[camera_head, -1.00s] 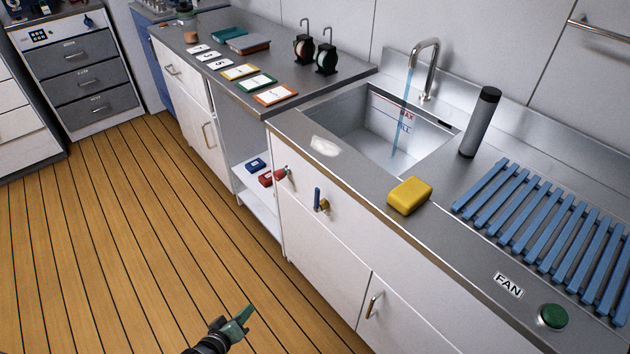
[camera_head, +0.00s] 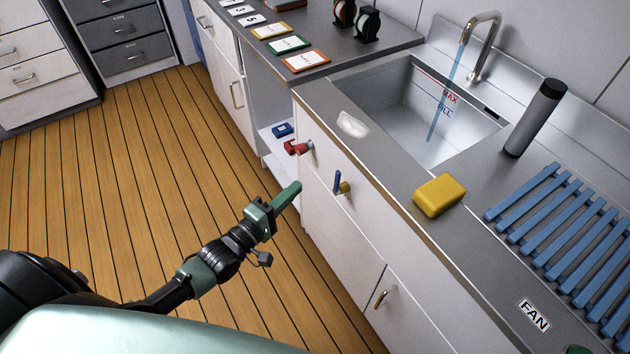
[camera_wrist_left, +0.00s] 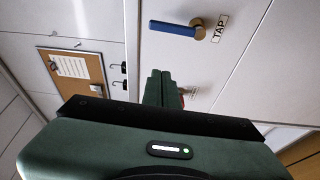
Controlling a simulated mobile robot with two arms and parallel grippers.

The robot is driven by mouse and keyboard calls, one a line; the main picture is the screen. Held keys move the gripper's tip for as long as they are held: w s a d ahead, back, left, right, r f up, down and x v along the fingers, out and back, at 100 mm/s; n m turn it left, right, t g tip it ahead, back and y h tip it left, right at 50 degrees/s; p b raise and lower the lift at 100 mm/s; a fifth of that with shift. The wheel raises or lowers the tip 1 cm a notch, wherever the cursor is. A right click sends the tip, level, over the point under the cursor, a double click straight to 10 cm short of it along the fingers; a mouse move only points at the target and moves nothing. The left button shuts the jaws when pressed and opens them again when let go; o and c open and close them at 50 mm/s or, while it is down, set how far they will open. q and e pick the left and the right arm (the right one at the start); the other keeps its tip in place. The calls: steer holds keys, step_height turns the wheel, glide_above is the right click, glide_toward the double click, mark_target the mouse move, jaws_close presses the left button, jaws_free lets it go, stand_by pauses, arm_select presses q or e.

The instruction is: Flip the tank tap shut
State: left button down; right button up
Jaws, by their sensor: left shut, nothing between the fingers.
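The tank tap is a blue lever (camera_head: 337,181) on a brass hub (camera_head: 346,187), on the white cabinet front below the sink. In the head view the lever points roughly upward. In the left wrist view the blue lever (camera_wrist_left: 172,28) reaches left from the brass hub (camera_wrist_left: 198,29), with a TAP label (camera_wrist_left: 220,28) beside it. My left gripper (camera_head: 291,190) is shut and empty, in front of the cabinet and left of the tap, apart from it. Its closed fingers (camera_wrist_left: 159,82) point toward the cabinet in the wrist view. My right gripper is not in view.
Water (camera_head: 443,95) runs from the faucet (camera_head: 485,45) into the sink (camera_head: 385,100). A yellow sponge (camera_head: 439,195) lies on the counter edge. The floor (camera_head: 150,170) is clear.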

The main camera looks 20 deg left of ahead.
mark_target(337, 183)
arm_select(q)
steer(key=x, duration=1)
steer(key=s+d+p, duration=0.1)
steer(key=s+d, duration=0.1)
steer(key=d, duration=0.1)
steer(key=shift+s+f+p, duration=0.15)
steer(key=shift+s+p, duration=0.15)
steer(key=shift+s, duration=0.1)
